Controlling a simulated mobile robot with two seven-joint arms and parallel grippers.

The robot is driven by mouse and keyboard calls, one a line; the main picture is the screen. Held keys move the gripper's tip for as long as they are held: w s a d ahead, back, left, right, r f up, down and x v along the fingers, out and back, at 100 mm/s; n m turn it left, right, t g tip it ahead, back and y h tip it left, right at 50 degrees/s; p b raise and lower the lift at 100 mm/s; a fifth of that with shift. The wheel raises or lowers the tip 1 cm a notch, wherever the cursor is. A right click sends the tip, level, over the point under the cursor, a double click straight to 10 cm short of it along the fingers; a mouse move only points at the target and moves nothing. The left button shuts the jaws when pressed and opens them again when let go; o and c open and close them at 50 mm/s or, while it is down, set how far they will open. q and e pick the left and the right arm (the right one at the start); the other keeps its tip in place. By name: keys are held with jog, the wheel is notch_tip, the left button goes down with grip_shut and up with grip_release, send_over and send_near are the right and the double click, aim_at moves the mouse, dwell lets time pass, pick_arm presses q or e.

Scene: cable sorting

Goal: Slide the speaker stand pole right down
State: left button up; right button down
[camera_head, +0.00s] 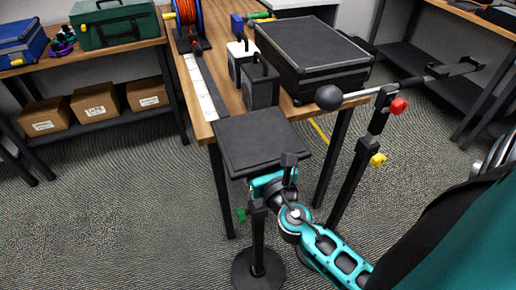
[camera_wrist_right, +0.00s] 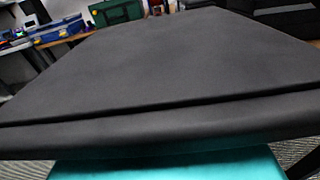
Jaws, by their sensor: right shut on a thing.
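The speaker stand stands on the floor in front of the table, with a black square top plate (camera_head: 258,143), a dark upright pole (camera_head: 258,238), a green knob (camera_head: 242,214) and a round base (camera_head: 258,270). My right gripper (camera_head: 268,184) is just below the near edge of the plate, shut on the stand at its upper pole. The fingertips and the part they grip are mostly hidden by the plate and my wrist. In the right wrist view the plate (camera_wrist_right: 165,65) fills most of the picture, close to the camera. My left gripper is not in view.
The wooden table (camera_head: 203,130) behind the plate holds a black case (camera_head: 312,50), small dark boxes (camera_head: 260,86) and a cable reel (camera_head: 187,22). A microphone stand (camera_head: 366,150) with red and yellow knobs is close on the right. Floor at left is clear.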

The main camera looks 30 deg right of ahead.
notch_tip(320, 180, down, 6)
jog(key=b, duration=0.4)
jog(key=shift+f+b, duration=0.15)
jog(key=shift+b, duration=0.25)
pick_arm(q)
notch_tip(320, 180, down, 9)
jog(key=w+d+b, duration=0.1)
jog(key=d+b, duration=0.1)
jog(key=b, duration=0.5)
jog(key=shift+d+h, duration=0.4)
pick_arm(e)
jog(key=shift+f, duration=4.05)
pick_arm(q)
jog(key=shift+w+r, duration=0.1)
pick_arm(e)
jog(key=c, duration=0.8)
grip_release()
jog(key=shift+o, duration=0.2)
pick_arm(q)
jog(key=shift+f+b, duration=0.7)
jog(key=shift+b, duration=0.1)
pick_arm(e)
jog(key=v, duration=1.3)
